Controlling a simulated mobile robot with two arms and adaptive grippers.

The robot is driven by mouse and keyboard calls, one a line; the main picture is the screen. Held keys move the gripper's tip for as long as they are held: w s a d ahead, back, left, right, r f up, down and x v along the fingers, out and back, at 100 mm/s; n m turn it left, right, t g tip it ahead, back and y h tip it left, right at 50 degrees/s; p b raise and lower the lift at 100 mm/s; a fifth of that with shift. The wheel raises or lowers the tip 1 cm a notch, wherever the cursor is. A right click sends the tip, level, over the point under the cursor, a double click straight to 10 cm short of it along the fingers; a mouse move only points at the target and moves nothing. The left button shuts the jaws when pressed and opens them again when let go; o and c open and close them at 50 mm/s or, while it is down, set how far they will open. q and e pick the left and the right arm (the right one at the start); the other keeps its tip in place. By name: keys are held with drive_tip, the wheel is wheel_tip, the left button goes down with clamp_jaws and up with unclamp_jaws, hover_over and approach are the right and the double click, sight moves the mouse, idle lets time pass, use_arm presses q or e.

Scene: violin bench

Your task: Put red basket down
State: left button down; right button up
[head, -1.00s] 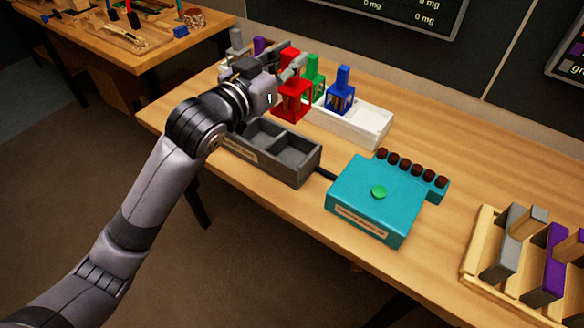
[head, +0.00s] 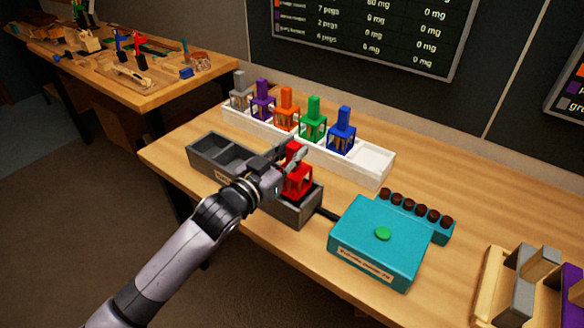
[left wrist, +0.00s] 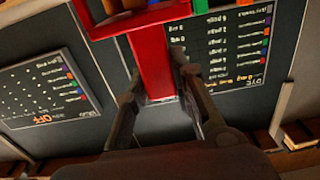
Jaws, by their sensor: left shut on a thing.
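The red basket (head: 298,182) is held by my left gripper (head: 287,160) in the head view. It is upright over the right end of the dark grey compartment box (head: 292,214). I cannot tell whether its base touches the floor of that compartment. In the left wrist view the red handle (left wrist: 150,62) stands between the two fingers (left wrist: 158,92), which are shut on it. My right gripper is not in view.
A white tray (head: 377,166) behind holds grey, purple, orange, green and blue baskets, with its right slot empty. A teal device (head: 375,245) with a green button stands close right of the grey box. A wooden rack (head: 492,290) is at the lower right.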

use_arm(q)
drive_tip(key=shift+f, duration=2.4)
drive_tip(key=c, duration=1.4)
unclamp_jaws()
drive_tip(key=b+v, duration=0.1)
drive_tip(key=v, duration=1.1)
drive_tip(key=shift+s, duration=0.1)
